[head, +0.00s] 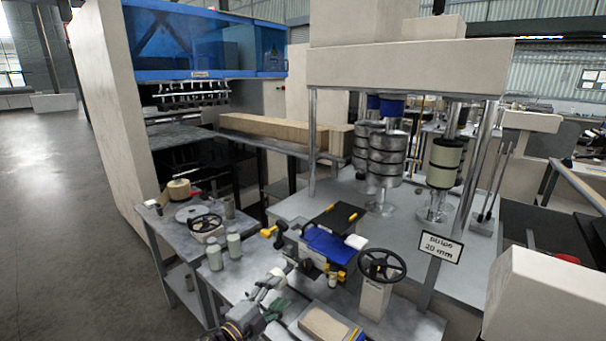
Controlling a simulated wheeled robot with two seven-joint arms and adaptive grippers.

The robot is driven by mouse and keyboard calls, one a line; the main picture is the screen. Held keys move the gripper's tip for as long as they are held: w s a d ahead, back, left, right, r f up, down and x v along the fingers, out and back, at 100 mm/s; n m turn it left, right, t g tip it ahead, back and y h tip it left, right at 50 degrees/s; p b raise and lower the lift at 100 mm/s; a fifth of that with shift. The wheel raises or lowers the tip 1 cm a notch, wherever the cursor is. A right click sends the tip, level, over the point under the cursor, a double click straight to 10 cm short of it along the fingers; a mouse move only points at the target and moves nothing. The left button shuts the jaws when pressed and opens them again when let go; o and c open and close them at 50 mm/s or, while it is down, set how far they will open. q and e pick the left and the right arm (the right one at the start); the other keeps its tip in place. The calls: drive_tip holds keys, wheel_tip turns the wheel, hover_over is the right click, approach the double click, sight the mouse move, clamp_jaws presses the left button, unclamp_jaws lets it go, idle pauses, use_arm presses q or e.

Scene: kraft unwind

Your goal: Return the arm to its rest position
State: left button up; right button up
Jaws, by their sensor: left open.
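My left gripper (272,284) is low in the head view, over the front of the grey workbench, to the right of two pale green jars (234,248). It is open, and I see nothing held between its fingers. It is small and partly merges with the clutter around it. My right gripper is not in view.
A black handwheel (382,265) on a pale block, a sign (440,247) and a blue-topped fixture (327,242) stand close to the right. A smaller handwheel (205,222) and a tan roll (179,189) are left. Open floor (65,200) lies far left.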

use_arm(q)
drive_tip(key=s+a+f+n+g+y, duration=0.35)
drive_tip(key=s+a+n, duration=0.2)
drive_tip(key=s, duration=0.35)
drive_tip(key=s+a+f+n+g+y, duration=0.3)
drive_tip(key=s+a+f+n+g, duration=0.15)
drive_tip(key=s+n, duration=0.35)
drive_tip(key=s+a+f+n+g+y, duration=0.3)
drive_tip(key=s+a+f+n, duration=0.15)
drive_tip(key=s, duration=0.55)
wheel_tip(320, 180, down, 34)
drive_tip(key=s+g, duration=0.2)
drive_tip(key=s, duration=0.1)
drive_tip(key=s+a+f, duration=0.2)
drive_tip(key=s+f, duration=0.7)
drive_tip(key=s, duration=0.1)
drive_tip(key=s+a+f, duration=0.1)
drive_tip(key=s+f, duration=0.9)
drive_tip(key=s, duration=0.1)
drive_tip(key=shift+s+a+g, duration=0.25)
drive_tip(key=shift+a+g, duration=0.1)
drive_tip(key=shift+g, duration=0.05)
